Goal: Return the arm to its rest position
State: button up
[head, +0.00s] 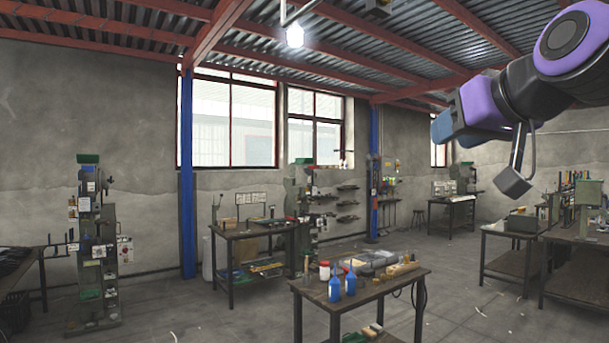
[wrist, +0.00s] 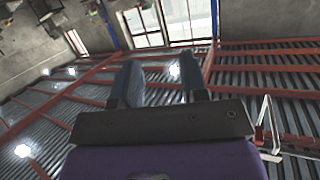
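My arm, purple and black, comes in at the upper right of the head view and is raised high. My gripper (head: 442,126) is at its left end, in the air above the level of the benches and pointing left. In the wrist view, my gripper (wrist: 160,64) shows two dark fingers set apart with nothing between them. It touches nothing. Behind the fingers, the wrist view shows the roof beams and windows, with the room upside down.
A workbench (head: 366,290) with blue bottles (head: 335,288) stands in front, below the arm. Another bench (head: 250,232) is behind it. A green machine (head: 588,208) stands on a bench at the right. A blue column (head: 187,175) rises at the left. The air around my gripper is clear.

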jog(key=s+d+f+g+h, duration=0.1)
jog(key=s+d+f+g, duration=0.2)
jog(key=s+f, duration=0.2)
jog(key=s+d+f+m+g+h, duration=0.1)
jog(key=s+d+f+g, duration=0.1)
jog(key=f, duration=1)
jog(key=s+d+f+g+h, duration=0.1)
jog(key=s+d+f+g, duration=0.2)
jog(key=s+f, duration=0.4)
jog(key=shift+s+d+f+m+g+h, duration=0.3)
jog(key=shift+f+m+g, duration=0.15)
jog(key=shift+f, duration=0.35)
jog(key=shift+w, duration=0.1)
